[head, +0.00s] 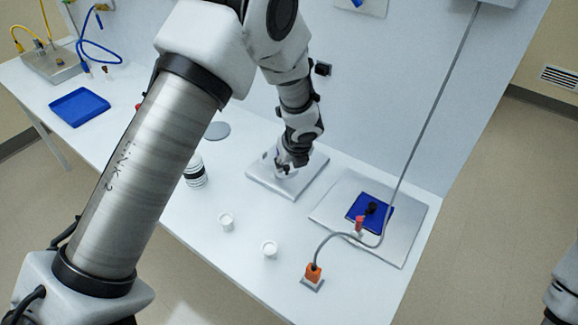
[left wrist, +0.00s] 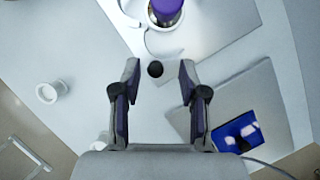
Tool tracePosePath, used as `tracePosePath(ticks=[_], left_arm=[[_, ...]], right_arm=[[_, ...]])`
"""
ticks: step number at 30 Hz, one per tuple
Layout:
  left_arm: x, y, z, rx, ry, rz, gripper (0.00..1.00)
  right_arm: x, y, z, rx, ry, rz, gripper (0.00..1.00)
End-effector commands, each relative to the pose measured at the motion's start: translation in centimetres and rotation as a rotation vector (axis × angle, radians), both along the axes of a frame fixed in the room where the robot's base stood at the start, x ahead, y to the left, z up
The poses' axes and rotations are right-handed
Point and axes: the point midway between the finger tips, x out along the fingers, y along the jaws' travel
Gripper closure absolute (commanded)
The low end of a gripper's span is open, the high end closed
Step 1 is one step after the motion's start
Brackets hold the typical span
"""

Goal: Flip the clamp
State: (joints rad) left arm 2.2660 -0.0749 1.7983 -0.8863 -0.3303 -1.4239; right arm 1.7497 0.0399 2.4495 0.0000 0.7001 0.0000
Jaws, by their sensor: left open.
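A purple-topped round part (left wrist: 166,8) with a pale collar shows beyond the knob, cut off by the top edge. In the head view my left gripper (head: 287,166) is low over a grey metal plate (head: 297,187) on the bench and hides most of what stands there. How the clamp's arm lies is unclear. My right gripper is out of frame.
A grey cable runs to an orange plug (head: 313,272). Two white cups (head: 269,249) stand in front, and a blue tray (head: 80,107) lies far left.

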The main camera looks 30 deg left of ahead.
Motion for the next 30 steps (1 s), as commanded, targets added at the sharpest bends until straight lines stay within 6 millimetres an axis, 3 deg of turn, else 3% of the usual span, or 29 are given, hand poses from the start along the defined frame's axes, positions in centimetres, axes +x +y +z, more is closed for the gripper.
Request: tracePosePath(ticks=[9, 10, 13, 23, 30], left_arm=[[0.2, 0.3, -0.8, -0.001, -0.001, 0.002, 0.57], [0.2, 0.3, -0.8, 0.000, 0.000, 0.001, 0.64], [0.2, 0.3, -0.8, 0.000, 0.000, 0.001, 1.00], [0.2, 0.3, -0.8, -0.001, 0.001, 0.010, 1.00], [0.6, 0.1, -0.6, 0.001, 0.002, 0.083, 1.00]], right_arm=[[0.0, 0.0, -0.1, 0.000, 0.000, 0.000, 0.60], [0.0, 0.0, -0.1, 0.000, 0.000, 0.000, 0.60], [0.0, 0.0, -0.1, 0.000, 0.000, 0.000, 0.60], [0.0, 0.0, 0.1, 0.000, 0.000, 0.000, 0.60], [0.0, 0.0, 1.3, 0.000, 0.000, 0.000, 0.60]])
